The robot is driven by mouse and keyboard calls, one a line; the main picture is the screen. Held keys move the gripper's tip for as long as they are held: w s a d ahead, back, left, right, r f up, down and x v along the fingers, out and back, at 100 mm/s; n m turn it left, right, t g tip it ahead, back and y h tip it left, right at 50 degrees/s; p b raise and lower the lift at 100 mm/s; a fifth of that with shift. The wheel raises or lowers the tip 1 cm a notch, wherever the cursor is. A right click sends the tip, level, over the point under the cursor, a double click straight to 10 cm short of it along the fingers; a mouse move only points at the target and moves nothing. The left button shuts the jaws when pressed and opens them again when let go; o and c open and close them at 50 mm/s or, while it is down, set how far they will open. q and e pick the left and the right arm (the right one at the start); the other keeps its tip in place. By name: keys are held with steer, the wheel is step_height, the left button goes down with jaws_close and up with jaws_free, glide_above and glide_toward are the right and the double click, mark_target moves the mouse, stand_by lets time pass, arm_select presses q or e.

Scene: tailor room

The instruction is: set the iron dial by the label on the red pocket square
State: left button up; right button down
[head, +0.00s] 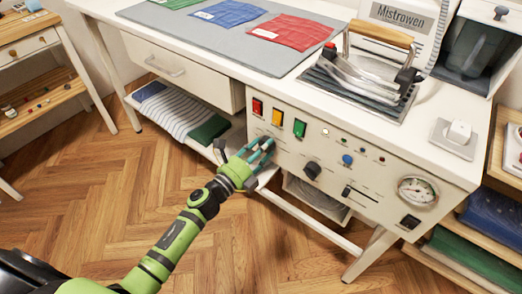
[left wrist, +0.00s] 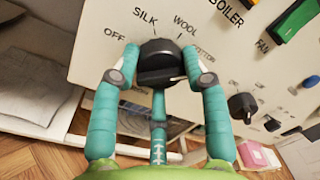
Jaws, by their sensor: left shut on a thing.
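The red pocket square (head: 290,32) lies flat on the grey mat with a small white label (head: 266,33), too small to read. The iron (head: 365,75) rests on its stand on the tabletop. In the left wrist view, the black iron dial (left wrist: 160,52) sits on the cream front panel, with OFF, SILK, WOOL and a partly covered word around it. My left gripper (head: 266,147) is at the panel; its teal fingers (left wrist: 160,72) are shut on the dial from both sides. I cannot tell exactly where the dial points. My right gripper is not in view.
Red, yellow and green switches (head: 279,117) sit above the dial. Another black knob (head: 312,170), a slider (head: 358,195) and a gauge (head: 417,189) are to the right. Blue (head: 228,13) and green (head: 175,2) squares share the grey mat (head: 200,42). Striped cloth (head: 180,112) lies on the lower shelf.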

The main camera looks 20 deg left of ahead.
arm_select(q)
steer(key=shift+d+m, duration=0.3)
steer(key=shift+m, duration=0.2)
steer(key=o, duration=1.1)
steer(key=shift+f, duration=0.1)
steer(key=shift+o, duration=0.2)
steer(key=shift+a, duration=0.1)
steer(key=v, duration=1.2)
